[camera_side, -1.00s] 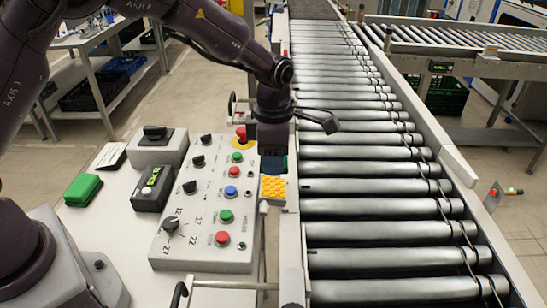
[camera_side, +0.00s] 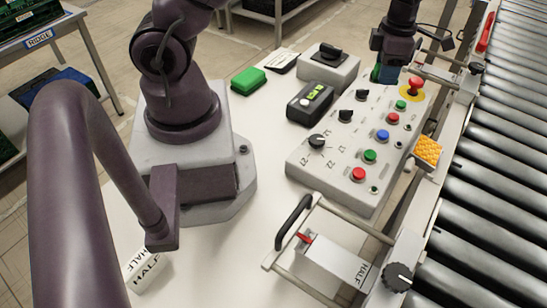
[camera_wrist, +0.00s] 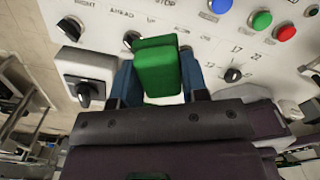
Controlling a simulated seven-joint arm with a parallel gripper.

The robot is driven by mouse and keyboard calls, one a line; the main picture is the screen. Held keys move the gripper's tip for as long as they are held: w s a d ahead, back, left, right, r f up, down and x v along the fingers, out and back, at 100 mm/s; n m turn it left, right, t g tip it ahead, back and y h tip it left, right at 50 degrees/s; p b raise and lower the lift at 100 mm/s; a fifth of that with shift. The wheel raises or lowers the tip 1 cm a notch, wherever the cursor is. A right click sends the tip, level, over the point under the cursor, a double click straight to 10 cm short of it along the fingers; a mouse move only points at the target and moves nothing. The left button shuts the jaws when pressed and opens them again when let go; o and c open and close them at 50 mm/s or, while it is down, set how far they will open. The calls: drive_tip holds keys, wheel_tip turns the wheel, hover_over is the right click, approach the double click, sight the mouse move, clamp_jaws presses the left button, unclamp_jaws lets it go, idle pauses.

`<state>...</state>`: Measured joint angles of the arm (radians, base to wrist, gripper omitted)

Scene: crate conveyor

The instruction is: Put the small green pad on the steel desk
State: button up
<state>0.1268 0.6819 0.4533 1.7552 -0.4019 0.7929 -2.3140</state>
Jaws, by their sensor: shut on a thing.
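My gripper (camera_wrist: 160,85) has blue fingers shut on a small green pad (camera_wrist: 157,75), which fills the gap between them in the wrist view. In the side view my gripper (camera_side: 385,76) hangs at the far end of the control panel, by the red mushroom button; the held pad is barely visible there. Another green block (camera_side: 248,80) lies on the white bench top (camera_side: 245,125), well left of my gripper. I cannot tell which surface is the steel desk; a table labelled RIDGE (camera_side: 40,38) is partly in view at the upper left.
The control panel (camera_side: 345,185) with knobs and coloured buttons stands beneath and in front of my gripper. A yellow studded block (camera_side: 428,150) sits at its right edge. A black box with a display (camera_side: 310,103) and a grey switch box (camera_side: 328,68) are left. Conveyor rollers (camera_side: 500,190) run along the right.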

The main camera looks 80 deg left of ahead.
sight(278, 90)
drive_tip(key=s+a+f+n, duration=0.1)
drive_tip(key=s+a+n, duration=0.1)
drive_tip(key=s+a, duration=0.1)
drive_tip(key=s+a+n, duration=0.1)
drive_tip(key=s+a, duration=0.1)
drive_tip(key=a, duration=0.3)
drive_tip(key=s+a+f+n, duration=0.1)
drive_tip(key=s+a+n, duration=0.1)
drive_tip(key=s+a, duration=0.1)
drive_tip(key=shift+s+a+f+n, duration=0.3)
drive_tip(key=shift+s+a+f, duration=0.05)
drive_tip(key=shift+a, duration=0.15)
drive_tip(key=s+a+f+n, duration=0.3)
drive_tip(key=s+a+n, duration=0.3)
drive_tip(key=s, duration=0.4)
drive_tip(key=shift+n, duration=0.4)
drive_tip(key=f, duration=0.2)
drive_tip(key=s+f, duration=0.1)
drive_tip(key=f, duration=0.4)
drive_tip(key=shift+s+f, duration=0.25)
drive_tip(key=shift+f, duration=0.4)
drive_tip(key=shift+f, duration=0.1)
drive_tip(key=o, duration=0.9)
